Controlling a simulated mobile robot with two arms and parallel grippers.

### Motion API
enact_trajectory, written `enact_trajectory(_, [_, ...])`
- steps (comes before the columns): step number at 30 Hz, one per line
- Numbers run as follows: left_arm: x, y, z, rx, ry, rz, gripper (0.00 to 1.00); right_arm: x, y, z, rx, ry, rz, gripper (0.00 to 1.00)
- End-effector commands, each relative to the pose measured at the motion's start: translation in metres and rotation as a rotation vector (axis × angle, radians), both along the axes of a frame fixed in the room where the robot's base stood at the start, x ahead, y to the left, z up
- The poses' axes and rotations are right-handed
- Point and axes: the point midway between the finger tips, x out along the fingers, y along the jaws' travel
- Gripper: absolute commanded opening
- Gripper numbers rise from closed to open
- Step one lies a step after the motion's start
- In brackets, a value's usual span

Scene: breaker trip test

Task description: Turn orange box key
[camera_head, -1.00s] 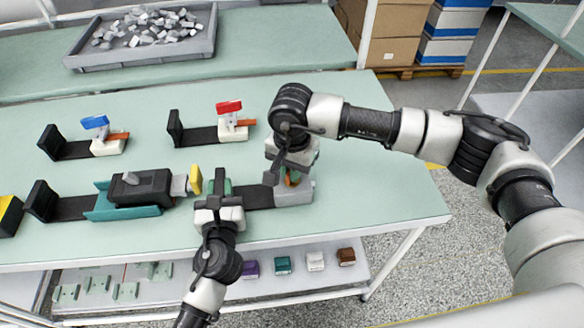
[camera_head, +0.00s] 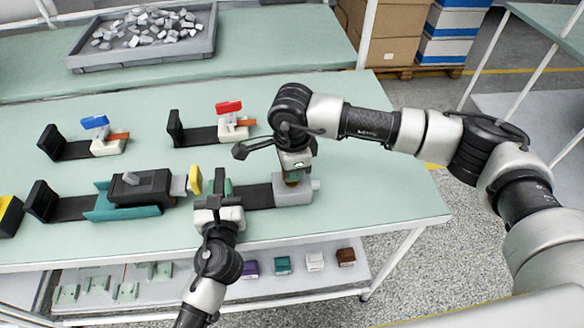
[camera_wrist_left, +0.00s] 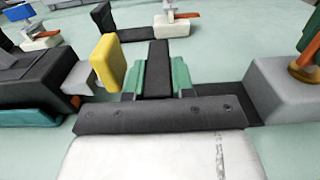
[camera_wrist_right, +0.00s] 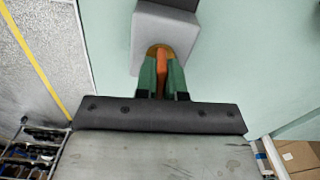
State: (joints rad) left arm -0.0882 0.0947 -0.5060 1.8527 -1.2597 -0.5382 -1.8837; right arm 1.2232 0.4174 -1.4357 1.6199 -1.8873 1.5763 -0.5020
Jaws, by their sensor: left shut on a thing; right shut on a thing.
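The orange key (camera_wrist_right: 163,72) sits in a round brass-coloured seat on a light grey box (camera_head: 303,195). My right gripper (camera_head: 292,180) points down over this box. In the right wrist view its green fingers (camera_wrist_right: 163,82) are shut on the orange key. The box also shows in the left wrist view (camera_wrist_left: 268,88), with part of the orange key (camera_wrist_left: 305,70) at the right edge. My left gripper (camera_head: 226,188) is shut on the upright black plate (camera_wrist_left: 158,68) at the left end of the box's dark base strip (camera_head: 258,196).
A black device with a yellow paddle (camera_head: 195,181) stands in a teal cradle (camera_head: 105,209) just left of my left gripper. Behind are fixtures with a blue handle (camera_head: 95,122) and a red handle (camera_head: 228,107). The table's right side is clear.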

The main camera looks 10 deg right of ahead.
Motion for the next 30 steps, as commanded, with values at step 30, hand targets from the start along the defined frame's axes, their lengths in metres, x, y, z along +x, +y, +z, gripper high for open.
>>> enact_trajectory(30, [-0.0005, -0.0006, -0.0009, 0.0, 0.002, -0.002, 0.0, 0.0005, 0.0005, 0.0007, 0.001, -0.002, -0.131, 0.35])
